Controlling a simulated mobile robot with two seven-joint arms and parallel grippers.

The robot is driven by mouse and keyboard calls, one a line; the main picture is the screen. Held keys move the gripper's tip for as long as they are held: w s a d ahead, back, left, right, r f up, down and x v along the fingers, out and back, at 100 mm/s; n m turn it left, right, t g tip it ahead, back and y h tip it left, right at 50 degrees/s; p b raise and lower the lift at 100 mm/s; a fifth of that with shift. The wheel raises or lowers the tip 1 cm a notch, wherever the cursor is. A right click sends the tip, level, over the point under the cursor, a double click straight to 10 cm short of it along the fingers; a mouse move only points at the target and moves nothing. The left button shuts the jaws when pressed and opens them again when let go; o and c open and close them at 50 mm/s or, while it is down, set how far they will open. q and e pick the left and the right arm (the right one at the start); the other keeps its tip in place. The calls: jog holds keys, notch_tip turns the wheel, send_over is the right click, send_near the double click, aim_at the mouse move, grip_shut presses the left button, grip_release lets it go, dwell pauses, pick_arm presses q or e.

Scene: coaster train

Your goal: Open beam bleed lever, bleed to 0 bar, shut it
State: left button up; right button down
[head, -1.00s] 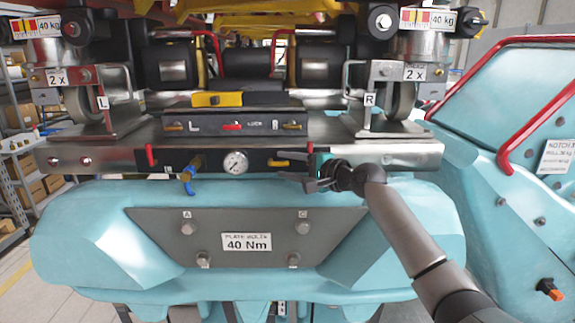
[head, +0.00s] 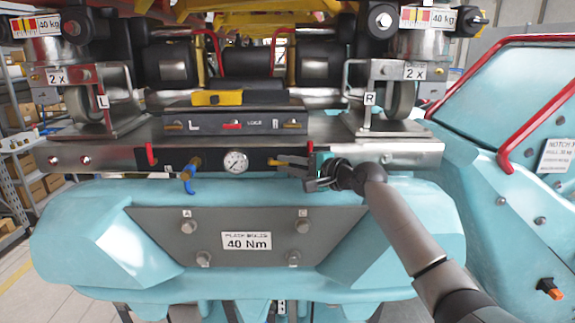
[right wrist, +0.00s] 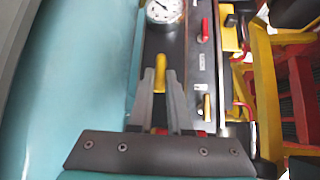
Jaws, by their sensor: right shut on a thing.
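The yellow bleed lever (head: 274,162) is on the dark front panel of the beam, just right of the round pressure gauge (head: 236,161). My right gripper (head: 283,163) comes in from the right and is shut on the lever. In the right wrist view the yellow lever (right wrist: 160,69) stands between the fingertips (right wrist: 160,82), its outer end showing past them. The white-faced gauge (right wrist: 164,10) is partly cut off at the top there. Its reading is too small to tell. My left gripper is not in view.
A blue-and-yellow valve (head: 187,174) hangs left of the gauge. A red handle (head: 150,155) is at the panel's left end. Above is a box (head: 232,123) with small yellow and red levers. A teal body with a 40 Nm plate (head: 246,241) lies below.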

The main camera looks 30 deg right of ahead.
aim_at(272, 158)
jog(key=shift+r, duration=0.1)
jog(key=shift+w+a+r+n+g+h, duration=0.1)
jog(key=shift+r+n+g+h, duration=0.6)
jog(key=shift+n+g, duration=0.35)
jog(key=g+h, duration=0.1)
jog(key=r+n+g+h, duration=0.1)
jog(key=a+n+g+h, duration=0.1)
jog(key=shift+w+r+n, duration=0.25)
jog(key=shift+w+r, duration=0.05)
jog(key=g+h, duration=0.1)
jog(key=a+n+g+h, duration=0.1)
jog(key=w+n+g+h, duration=0.1)
jog(key=shift+a+r, duration=0.3)
jog(key=shift+r, duration=0.05)
jog(key=shift+w+a+n+g+h, duration=0.15)
jog(key=shift+a+n+g+h, duration=0.2)
jog(key=shift+h, duration=0.35)
jog(key=shift+w+a+n+g+h, duration=0.15)
jog(key=shift+n+g+h, duration=0.25)
jog(key=shift+h, duration=0.3)
jog(key=shift+f, duration=0.1)
jog(key=c, duration=0.9)
grip_release()
jog(key=shift+o, duration=0.2)
